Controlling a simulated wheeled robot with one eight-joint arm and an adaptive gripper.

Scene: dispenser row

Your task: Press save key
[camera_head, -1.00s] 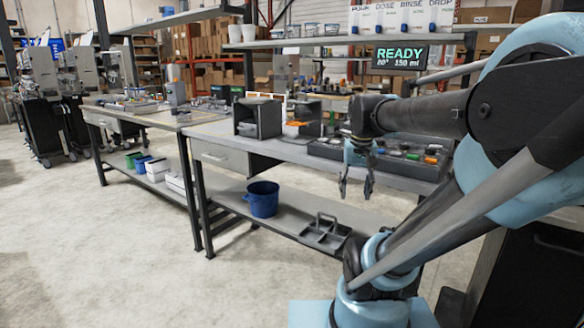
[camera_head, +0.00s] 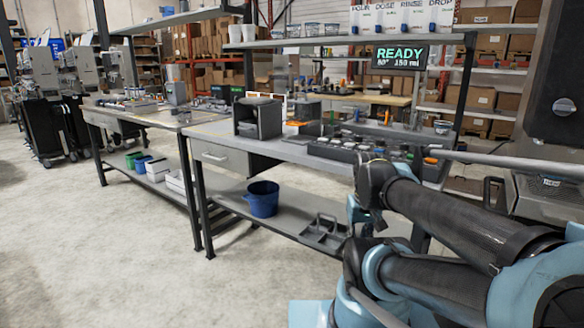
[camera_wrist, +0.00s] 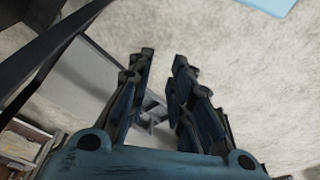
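I cannot make out a save key in either view. A dark display (camera_head: 400,56) reads READY with 80° and 150 ml below, hanging under the upper shelf at the back right. Dispensers (camera_head: 411,16) with labels such as POUR, DOSE, RINSE and DROP stand above it. My gripper (camera_wrist: 162,58) is open and empty in the wrist view, its two fingers apart and pointing down toward the lower shelf and floor. In the head view my gripper (camera_head: 366,222) is low in front of the bench, partly hidden by my arm, touching nothing that I can see.
The bench (camera_head: 292,152) carries a dark open box (camera_head: 258,117) and a dark tray (camera_head: 335,152) of small coloured items. A blue bucket (camera_head: 262,199) and a grey caddy (camera_head: 322,232) stand on its lower shelf (camera_head: 232,199).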

